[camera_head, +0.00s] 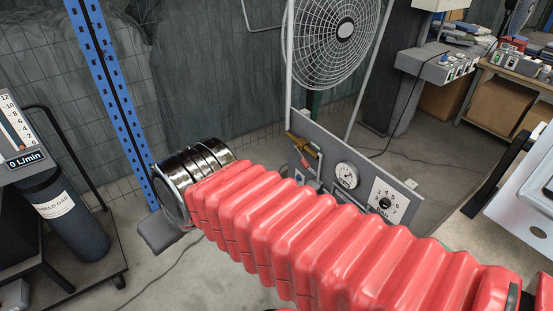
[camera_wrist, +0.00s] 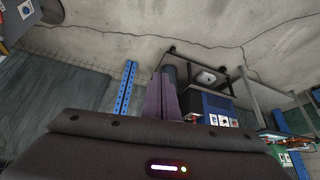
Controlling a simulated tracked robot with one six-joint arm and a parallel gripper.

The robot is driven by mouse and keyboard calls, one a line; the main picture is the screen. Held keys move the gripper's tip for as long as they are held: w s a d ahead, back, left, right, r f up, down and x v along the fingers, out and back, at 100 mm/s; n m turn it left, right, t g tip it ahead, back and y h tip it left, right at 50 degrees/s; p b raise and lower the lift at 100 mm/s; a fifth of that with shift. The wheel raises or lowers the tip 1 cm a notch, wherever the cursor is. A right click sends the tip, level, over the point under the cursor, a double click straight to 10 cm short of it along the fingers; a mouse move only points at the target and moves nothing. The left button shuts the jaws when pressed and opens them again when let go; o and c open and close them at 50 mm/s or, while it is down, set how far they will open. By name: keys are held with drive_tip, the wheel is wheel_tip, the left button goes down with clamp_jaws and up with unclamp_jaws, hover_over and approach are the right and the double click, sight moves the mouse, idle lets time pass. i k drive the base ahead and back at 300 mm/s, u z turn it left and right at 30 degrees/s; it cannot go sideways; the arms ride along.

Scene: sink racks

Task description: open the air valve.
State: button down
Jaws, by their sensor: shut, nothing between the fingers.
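The grey valve panel (camera_head: 330,158) stands below the fan in the head view. It carries brass fittings with a small red part (camera_head: 305,161), a round pressure gauge (camera_head: 347,175) and a numbered dial plate (camera_head: 384,203). Which fitting is the air valve is too small to tell, and my red-sleeved arm hides the panel's lower part. In the wrist view my gripper (camera_wrist: 163,92) shows as narrow dark purple fingers, shut and empty, touching nothing. The head view does not show the fingers. My wrist end is left of the panel and apart from it.
A blue perforated post (camera_head: 110,90) stands left of my wrist. A shield gas cylinder (camera_head: 65,212) on a cart is at the far left. A caged fan (camera_head: 335,40) stands behind the panel, and a workbench (camera_head: 510,75) is at the back right. Cables cross the floor.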

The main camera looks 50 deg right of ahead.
sight(303, 161)
drive_tip(key=k, duration=0.65)
drive_tip(key=z, duration=0.25)
drive_tip(key=i, duration=1.5)
drive_tip(key=u, duration=0.6)
